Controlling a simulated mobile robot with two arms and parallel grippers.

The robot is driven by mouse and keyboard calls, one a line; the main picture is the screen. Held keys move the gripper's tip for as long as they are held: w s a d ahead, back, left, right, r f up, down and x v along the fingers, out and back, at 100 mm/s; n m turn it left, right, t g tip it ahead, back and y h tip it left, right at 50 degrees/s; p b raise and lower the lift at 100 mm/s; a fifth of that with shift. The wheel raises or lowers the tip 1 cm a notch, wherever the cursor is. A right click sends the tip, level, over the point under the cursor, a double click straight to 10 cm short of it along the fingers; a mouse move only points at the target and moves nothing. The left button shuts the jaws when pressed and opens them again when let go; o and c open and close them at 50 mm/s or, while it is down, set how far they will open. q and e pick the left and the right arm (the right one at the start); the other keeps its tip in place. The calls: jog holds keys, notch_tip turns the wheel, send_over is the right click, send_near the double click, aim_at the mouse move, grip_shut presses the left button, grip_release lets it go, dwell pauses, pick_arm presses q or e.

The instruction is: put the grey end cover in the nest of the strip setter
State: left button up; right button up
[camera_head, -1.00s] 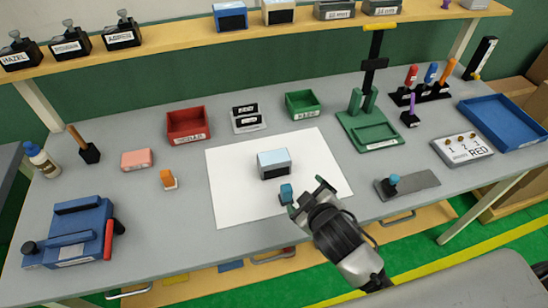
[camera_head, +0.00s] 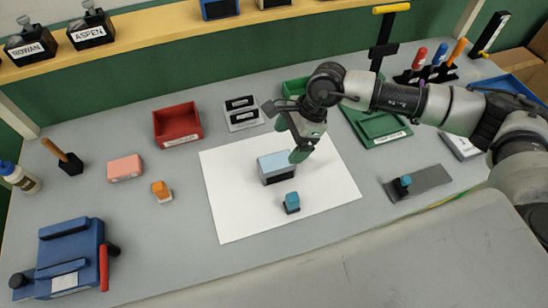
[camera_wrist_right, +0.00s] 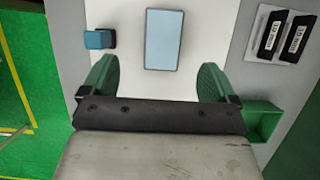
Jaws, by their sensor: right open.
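No part is clearly readable as the grey end cover. A block with a pale blue top and dark grey sides (camera_head: 277,168) lies on the white sheet (camera_head: 232,220); its top shows in the right wrist view (camera_wrist_right: 163,40). My right gripper (camera_head: 290,139) is open and empty above and just behind this block. In the wrist view the block is ahead of the spread green fingers (camera_wrist_right: 156,78), not between them. A green stand with a yellow-handled lever (camera_head: 384,126) and a blue fixture with a red handle (camera_head: 68,260) are present; I cannot tell which is the strip setter.
A small blue clip (camera_head: 292,203) stands before the block. A grey plate with a blue knob (camera_head: 425,181) lies right. A red bin (camera_head: 178,125), pink block (camera_head: 125,168) and orange clip (camera_head: 161,190) are left. My right arm hides part of the green bin (camera_head: 294,87).

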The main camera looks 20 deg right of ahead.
aim_at(279, 160)
jog(key=shift+h, duration=0.3)
jog(key=x, duration=0.2)
jog(key=p+x, duration=0.1)
jog(key=x, duration=0.2)
jog(key=shift+d, duration=0.25)
jog(key=p+x, duration=0.2)
jog(key=x, duration=0.1)
jog(key=p+x, duration=0.1)
jog(key=x, duration=0.1)
jog(key=shift+w+d, duration=0.15)
jog(key=shift+w, duration=0.15)
jog(key=shift+f, duration=0.35)
pick_arm(q)
jog(key=r, duration=0.4)
jog(key=shift+s+r, duration=0.1)
jog(key=shift+s, duration=0.15)
pick_arm(e)
jog(key=shift+c, duration=0.4)
jog(key=c, duration=1.1)
jog(key=shift+r, duration=0.15)
